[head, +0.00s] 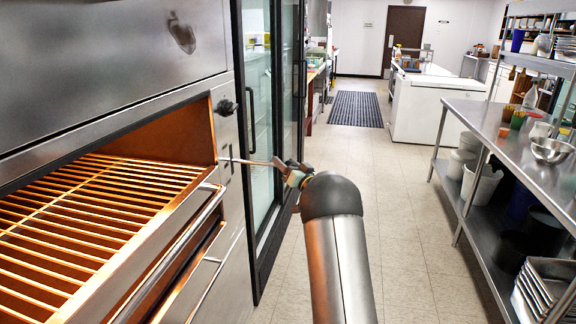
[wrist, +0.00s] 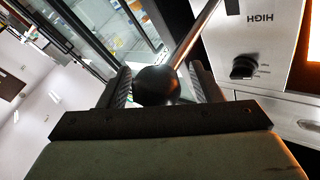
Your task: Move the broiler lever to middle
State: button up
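The broiler lever (head: 247,161) is a thin metal rod that sticks out from the broiler's front panel, roughly level in the head view. In the wrist view the rod (wrist: 195,36) runs down to a round black knob (wrist: 157,86) at its end. My gripper (head: 292,172) is at the lever's end. In the wrist view its fingers (wrist: 161,86) stand on either side of the knob, with a narrow gap showing at the right. The fingers look open around it. The knob is hidden in the head view.
The broiler's orange-lit rack (head: 75,215) and its handle bar (head: 190,235) lie left of the lever. A black dial (head: 227,107) is above it, also in the wrist view (wrist: 243,67) near a HIGH label. A glass-door cabinet (head: 262,130) stands behind. The aisle floor (head: 405,230) is clear.

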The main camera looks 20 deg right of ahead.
jog(key=shift+d, duration=0.1)
jog(key=shift+s, duration=0.2)
jog(key=b+v, duration=0.2)
jog(key=v, duration=1.5)
jog(key=shift+b, duration=0.3)
jog(key=s+a+m+g+h+p, duration=0.2)
jog(key=s+a+g+h+p, duration=0.3)
jog(key=a+g, duration=0.5)
jog(key=s+a+n+g, duration=0.1)
jog(key=s+a+g, duration=0.2)
jog(key=s, duration=0.6)
jog(key=s+a+f+n+g+y+p, duration=0.1)
jog(key=s+a+n+g, duration=0.1)
jog(key=s+a, duration=0.6)
jog(key=s+a+f+n+g+p, duration=0.1)
jog(key=s+a+g, duration=0.3)
jog(key=s, duration=0.8)
jog(key=shift+s+a+n+g, duration=0.2)
jog(key=shift+a+n+g, duration=0.15)
jog(key=shift+a, duration=0.75)
